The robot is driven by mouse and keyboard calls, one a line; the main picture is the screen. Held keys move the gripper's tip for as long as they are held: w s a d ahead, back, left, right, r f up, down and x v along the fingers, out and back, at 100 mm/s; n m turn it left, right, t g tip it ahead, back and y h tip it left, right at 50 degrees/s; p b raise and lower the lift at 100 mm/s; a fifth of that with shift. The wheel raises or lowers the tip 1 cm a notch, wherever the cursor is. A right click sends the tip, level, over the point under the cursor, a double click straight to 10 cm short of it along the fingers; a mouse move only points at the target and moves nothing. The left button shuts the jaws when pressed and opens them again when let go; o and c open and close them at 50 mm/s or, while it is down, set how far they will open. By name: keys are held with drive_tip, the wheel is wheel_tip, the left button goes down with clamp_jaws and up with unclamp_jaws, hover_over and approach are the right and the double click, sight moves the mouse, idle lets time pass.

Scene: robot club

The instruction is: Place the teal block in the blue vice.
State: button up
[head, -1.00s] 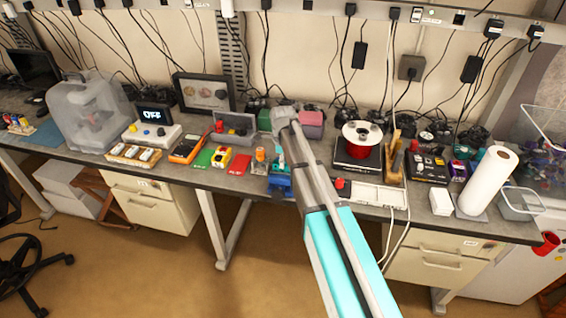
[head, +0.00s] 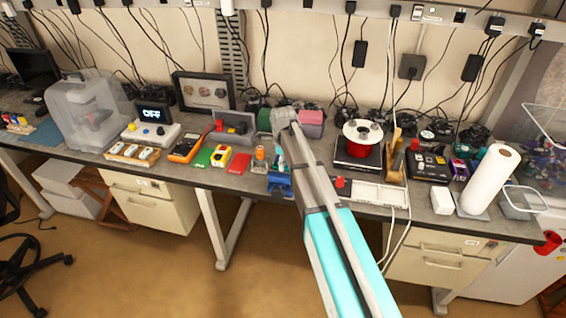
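The blue vice (head: 280,184) stands at the front edge of the bench, just left of my arm in the head view. A small teal patch (head: 280,155) shows directly above the vice, beside my arm; it appears to be the teal block, but its outline is partly hidden. My arm reaches up from the bottom over the bench, and its wrist end is above and behind the vice. My gripper's fingers are hidden or too small to make out, so its opening and any hold on the block cannot be told.
A red spool (head: 363,138) on a black stand and a white tray (head: 375,192) are to the right. A pink box (head: 311,122) stands behind the arm.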

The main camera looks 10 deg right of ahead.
drive_tip(key=shift+r, duration=0.15)
idle(0.3)
wheel_tip(320, 180, up, 13)
drive_tip(key=p, duration=1.3)
idle(0.7)
drive_tip(key=s+d+n, duration=0.4)
drive_tip(key=s+n, duration=0.7)
drive_tip(key=s, duration=0.1)
drive_tip(key=s+d+n, duration=0.4)
drive_tip(key=s+n, duration=0.6)
drive_tip(key=s, duration=0.2)
drive_tip(key=shift+s+d+n, duration=0.3)
drive_tip(key=shift+n, duration=0.1)
drive_tip(key=shift+a, duration=0.1)
